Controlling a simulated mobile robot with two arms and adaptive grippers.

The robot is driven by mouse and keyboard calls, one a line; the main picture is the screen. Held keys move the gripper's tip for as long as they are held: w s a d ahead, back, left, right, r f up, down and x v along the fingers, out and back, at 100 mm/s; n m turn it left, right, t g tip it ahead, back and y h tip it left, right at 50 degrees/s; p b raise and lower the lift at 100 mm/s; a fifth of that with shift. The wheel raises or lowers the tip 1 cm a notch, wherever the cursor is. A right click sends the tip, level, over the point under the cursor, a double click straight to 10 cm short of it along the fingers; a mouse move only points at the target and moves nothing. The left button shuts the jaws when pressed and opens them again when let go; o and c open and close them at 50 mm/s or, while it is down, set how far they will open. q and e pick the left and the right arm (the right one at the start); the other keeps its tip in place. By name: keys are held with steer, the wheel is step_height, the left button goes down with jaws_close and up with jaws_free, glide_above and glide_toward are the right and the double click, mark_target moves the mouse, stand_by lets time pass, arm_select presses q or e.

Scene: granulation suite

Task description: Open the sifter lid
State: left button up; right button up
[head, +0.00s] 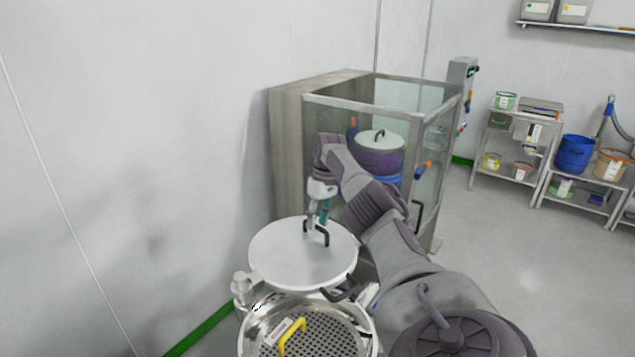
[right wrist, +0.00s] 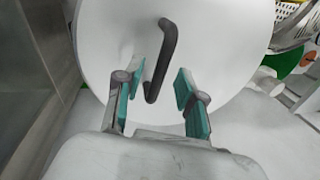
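The sifter lid (head: 285,260) is a round white disc with a dark bar handle (head: 321,237). It lies offset behind the sifter bowl (head: 249,330), leaving the perforated screen (head: 325,332) and its yellow handle (head: 290,335) exposed in front. My right gripper (head: 317,214) is over the lid at the handle. In the right wrist view, its teal-padded fingers (right wrist: 160,82) are open, one on each side of the lid's handle (right wrist: 163,55), with gaps visible. The lid (right wrist: 225,45) fills much of that view. My left gripper is not in view.
A glass-walled cabinet (head: 430,150) holding a purple drum (head: 380,160) with a white lid stands behind the sifter. Shelves with tubs and a blue bucket (head: 574,154) are at the right. A wall is close on the left. Floor at the right (head: 540,260) is clear.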

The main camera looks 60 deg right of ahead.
step_height(320, 180, up, 7)
steer(key=d, duration=0.1)
steer(key=shift+s+d, duration=0.15)
steer(key=shift+d, duration=0.05)
